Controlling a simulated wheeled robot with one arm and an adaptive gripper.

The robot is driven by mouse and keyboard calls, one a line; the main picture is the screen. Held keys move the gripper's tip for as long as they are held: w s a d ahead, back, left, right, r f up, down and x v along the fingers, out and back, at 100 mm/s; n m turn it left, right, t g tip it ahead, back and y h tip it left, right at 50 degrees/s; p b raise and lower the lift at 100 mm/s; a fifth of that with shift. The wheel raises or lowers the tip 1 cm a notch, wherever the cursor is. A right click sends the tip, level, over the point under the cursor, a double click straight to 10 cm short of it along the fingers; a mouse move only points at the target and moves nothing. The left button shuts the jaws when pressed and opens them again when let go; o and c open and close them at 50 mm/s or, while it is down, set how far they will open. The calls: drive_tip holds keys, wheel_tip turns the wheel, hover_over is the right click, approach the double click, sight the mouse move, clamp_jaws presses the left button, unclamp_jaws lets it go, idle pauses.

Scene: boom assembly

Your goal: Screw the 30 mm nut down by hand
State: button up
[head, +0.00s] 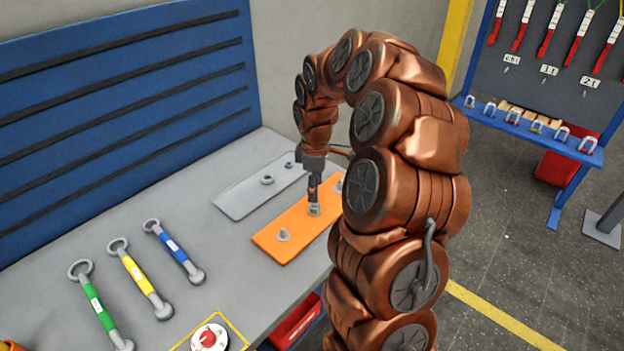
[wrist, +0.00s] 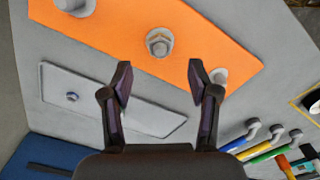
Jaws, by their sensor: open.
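An orange plate (head: 268,243) lies on the bench with several studs in a row. On the middle stud sits a hex nut (wrist: 159,42) with a pale ring under it. It also shows just below my gripper (head: 314,199) in the head view. I cannot read its size. In the wrist view my gripper (wrist: 159,80) is open and empty, its two fingers apart, with the nut beyond the tips and roughly centred between them. One end stud (wrist: 218,77) stands near the right fingertip; the other (wrist: 75,5) is cut off at the top edge.
A grey plate (head: 235,203) behind the orange one bears a nut (head: 267,180) and a smaller part (head: 289,164). Green (head: 97,304), yellow (head: 140,279) and blue (head: 173,250) wrenches lie on the left. A red button (head: 208,338) is at the bench's front. Bench between wrenches and plates is clear.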

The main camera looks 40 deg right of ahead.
drive_tip(key=shift+f+p, duration=0.8)
drive_tip(key=shift+f, duration=2.1)
clamp_jaws()
drive_tip(key=shift+c, duration=1.4)
unclamp_jaws()
